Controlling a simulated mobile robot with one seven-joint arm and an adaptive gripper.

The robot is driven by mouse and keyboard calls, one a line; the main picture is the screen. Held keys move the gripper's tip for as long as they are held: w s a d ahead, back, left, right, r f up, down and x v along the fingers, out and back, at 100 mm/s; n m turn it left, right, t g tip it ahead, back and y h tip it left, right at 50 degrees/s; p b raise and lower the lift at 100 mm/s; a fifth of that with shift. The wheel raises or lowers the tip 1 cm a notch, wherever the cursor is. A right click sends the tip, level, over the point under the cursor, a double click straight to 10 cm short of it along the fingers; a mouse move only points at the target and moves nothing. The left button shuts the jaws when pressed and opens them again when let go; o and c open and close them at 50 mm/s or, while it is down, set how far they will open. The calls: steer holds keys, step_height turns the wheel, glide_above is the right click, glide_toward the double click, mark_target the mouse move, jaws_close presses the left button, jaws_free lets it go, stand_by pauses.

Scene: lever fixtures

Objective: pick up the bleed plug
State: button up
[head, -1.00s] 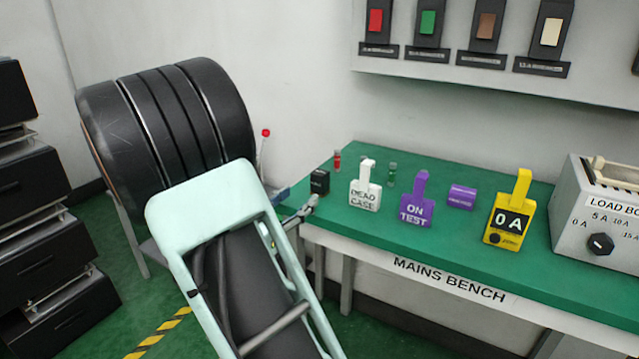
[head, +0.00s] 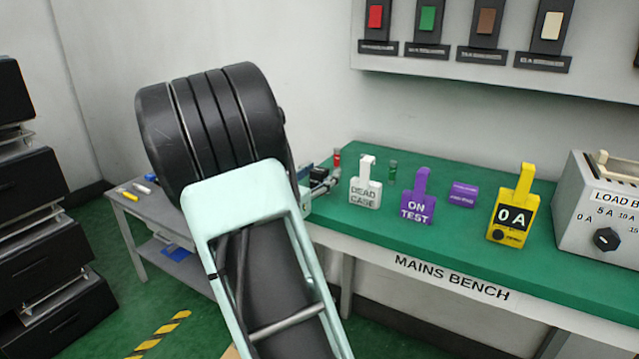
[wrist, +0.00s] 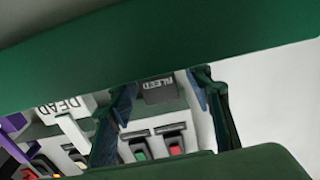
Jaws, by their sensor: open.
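The bleed plug (wrist: 160,90) is a small dark block with pale lettering. In the wrist view it shows between the two fingers of my gripper (wrist: 165,108), with gaps on both sides. My gripper is open and empty. In the head view my gripper (head: 322,184) is at the left end of the green bench, in front of the plug's place. There the gripper and arm hide much of the plug. I cannot tell how deep the plug sits between the fingers.
On the green bench (head: 440,235), a white DEAD CASE tag (head: 366,192) stands to the right of my gripper. Beyond are a purple ON TEST tag (head: 417,205), a purple block (head: 462,195) and a yellow 0A tag (head: 510,215). A grey side table (head: 150,215) stands left.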

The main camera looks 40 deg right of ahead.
steer(key=c, duration=1.2)
jaws_close()
steer(key=shift+r, duration=0.15)
